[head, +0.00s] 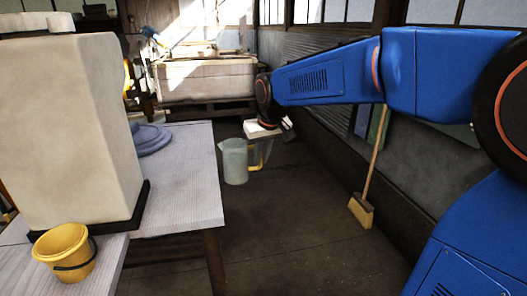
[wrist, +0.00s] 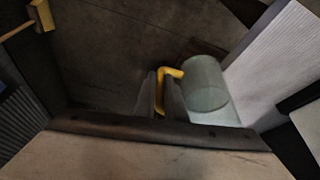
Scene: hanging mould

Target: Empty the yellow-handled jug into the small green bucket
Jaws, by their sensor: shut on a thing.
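The jug (head: 234,161) is pale, translucent grey-green with a yellow handle (head: 255,158). It hangs upright just off the right edge of the table. My gripper (wrist: 161,92) is shut on the handle, with a finger on each side of it in the wrist view. The jug body (wrist: 205,84) shows there to the right of the fingers. What the jug holds cannot be made out. No green bucket shows; a small yellow bucket (head: 66,252) with a dark handle stands at the table's near left.
A tall cream block (head: 75,130) on a dark base stands on the white table (head: 190,190), with blue-grey coils (head: 150,139) behind it. A broom (head: 361,211) leans by the right wall. A wooden crate (head: 205,79) is at the back.

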